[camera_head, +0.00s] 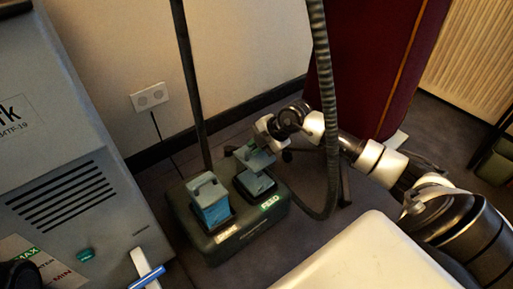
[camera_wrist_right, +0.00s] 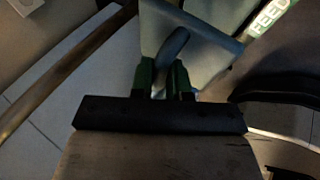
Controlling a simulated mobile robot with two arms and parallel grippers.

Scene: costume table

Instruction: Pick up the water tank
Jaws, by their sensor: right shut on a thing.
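A dark green base unit (camera_head: 225,237) stands on the floor and carries two blue-grey tanks. The left tank (camera_head: 210,208) sits upright in its slot with its handle up. The right tank (camera_head: 257,163) is above the slot beside the green lit label. My right gripper (camera_head: 264,138) comes in from the right and is shut on the right tank's handle. In the right wrist view the gripper's green fingers (camera_wrist_right: 165,80) close around the dark handle (camera_wrist_right: 172,46) on the tank top (camera_wrist_right: 205,38). I cannot tell how far this tank is out of its slot. My left gripper is not in view.
A ribbed hose (camera_head: 328,110) hangs just right of the unit and crosses in front of my right arm. A dark upright pole (camera_head: 188,80) rises behind it. A large grey machine (camera_head: 75,170) stands left. A pale surface (camera_head: 365,258) is at the front right.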

